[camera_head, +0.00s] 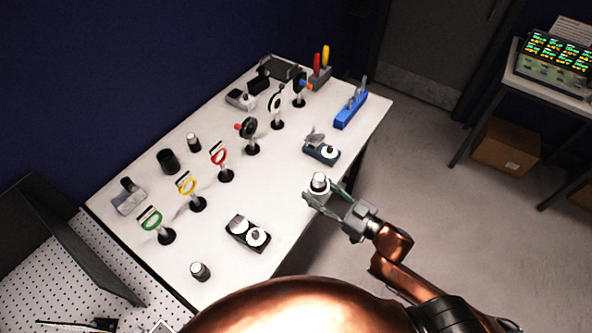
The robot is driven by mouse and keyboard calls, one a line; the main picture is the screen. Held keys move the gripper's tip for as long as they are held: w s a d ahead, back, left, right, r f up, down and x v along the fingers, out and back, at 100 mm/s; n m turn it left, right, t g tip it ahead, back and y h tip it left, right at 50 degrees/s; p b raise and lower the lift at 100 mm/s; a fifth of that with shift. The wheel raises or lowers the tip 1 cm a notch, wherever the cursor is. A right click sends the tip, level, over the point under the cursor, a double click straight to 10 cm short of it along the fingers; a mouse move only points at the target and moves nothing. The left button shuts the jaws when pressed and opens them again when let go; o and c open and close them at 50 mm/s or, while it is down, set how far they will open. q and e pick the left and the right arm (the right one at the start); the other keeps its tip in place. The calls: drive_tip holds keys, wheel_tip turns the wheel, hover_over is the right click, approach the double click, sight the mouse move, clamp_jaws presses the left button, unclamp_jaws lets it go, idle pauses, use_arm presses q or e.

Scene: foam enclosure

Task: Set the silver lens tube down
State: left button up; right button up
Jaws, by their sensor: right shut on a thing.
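The silver lens tube (319,184) shows between the fingers of my right gripper (322,198), near the right edge of the white table (285,191). My right gripper is shut on it, and the tube stands upright. I cannot tell whether its base touches the table, because the fingers hide its lower part. My left gripper is not in view.
Small dark-and-silver tubes stand at the front (200,271) and left (193,142). Ring mounts in green (152,220), yellow (188,187) and red (219,156) form a row. A black two-disc holder (248,233) and another device (321,150) lie nearby. Bare tabletop lies between.

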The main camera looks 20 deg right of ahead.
drive_tip(key=shift+w+a, duration=0.15)
drive_tip(key=shift+w, duration=0.25)
drive_tip(key=w+f, duration=0.1)
drive_tip(key=w, duration=0.1)
drive_tip(key=w+a+f, duration=0.1)
drive_tip(key=w, duration=0.1)
drive_tip(key=w+a+f, duration=0.1)
drive_tip(key=w, duration=0.1)
drive_tip(key=shift+w+a+f, duration=0.1)
drive_tip(key=shift+w+a, duration=0.1)
drive_tip(key=shift+w, duration=0.15)
drive_tip(key=w+f, duration=0.1)
drive_tip(key=w+a+f, duration=0.1)
drive_tip(key=w+f, duration=0.1)
drive_tip(key=w+f+b, duration=0.1)
drive_tip(key=f, duration=0.1)
drive_tip(key=shift+w+a+f, duration=0.1)
drive_tip(key=shift+w+a, duration=0.2)
drive_tip(key=shift+a, duration=0.05)
drive_tip(key=shift+w+a+f, duration=0.15)
drive_tip(key=shift+w+f, duration=0.2)
drive_tip(key=shift+f, duration=0.1)
drive_tip(key=f, duration=0.3)
drive_tip(key=shift+w+a+f, duration=0.1)
drive_tip(key=shift+w, duration=0.1)
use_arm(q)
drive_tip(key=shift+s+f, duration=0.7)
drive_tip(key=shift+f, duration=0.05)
use_arm(e)
drive_tip(key=shift+f, duration=0.15)
